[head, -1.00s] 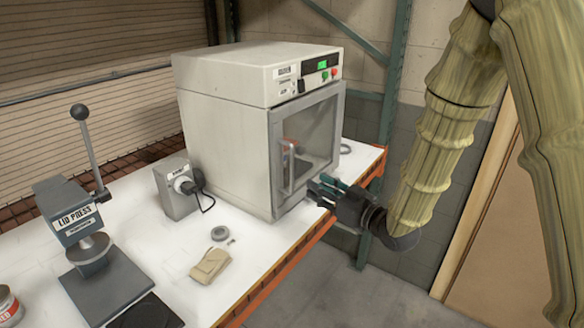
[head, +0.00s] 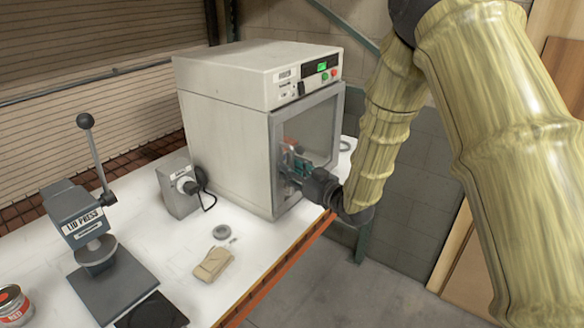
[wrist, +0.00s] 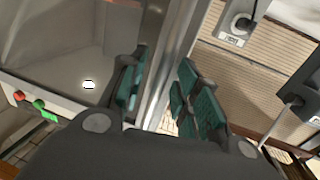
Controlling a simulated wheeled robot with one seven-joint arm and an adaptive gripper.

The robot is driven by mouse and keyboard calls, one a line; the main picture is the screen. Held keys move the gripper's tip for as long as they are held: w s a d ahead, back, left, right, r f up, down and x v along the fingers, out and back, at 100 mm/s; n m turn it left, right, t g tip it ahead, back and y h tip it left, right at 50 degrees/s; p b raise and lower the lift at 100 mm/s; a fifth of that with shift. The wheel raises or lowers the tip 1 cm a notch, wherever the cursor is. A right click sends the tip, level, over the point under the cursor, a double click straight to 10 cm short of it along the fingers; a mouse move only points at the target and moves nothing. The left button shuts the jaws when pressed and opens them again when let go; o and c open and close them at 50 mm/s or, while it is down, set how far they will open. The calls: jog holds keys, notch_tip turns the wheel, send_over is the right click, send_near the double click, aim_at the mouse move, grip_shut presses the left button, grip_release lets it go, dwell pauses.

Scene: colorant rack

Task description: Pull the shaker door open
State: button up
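The shaker (head: 222,120) is a cream box on the white bench. Its grey-framed door (head: 318,118) with a clear window looks shut. My gripper (head: 290,165) is at the left part of the door, over the place of the upright handle, and hides most of it. In the wrist view, my green-padded fingers (wrist: 162,92) are apart, one on each side of a grey upright bar (wrist: 170,55) at the door's edge. I cannot tell whether the pads touch it, or fully separate handle from door frame there.
A red-labelled can (head: 14,305) stands at the lower left. Floor in front of the bench is clear.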

jog(key=shift+w, duration=0.1)
jog(key=shift+c, duration=0.5)
grip_shut()
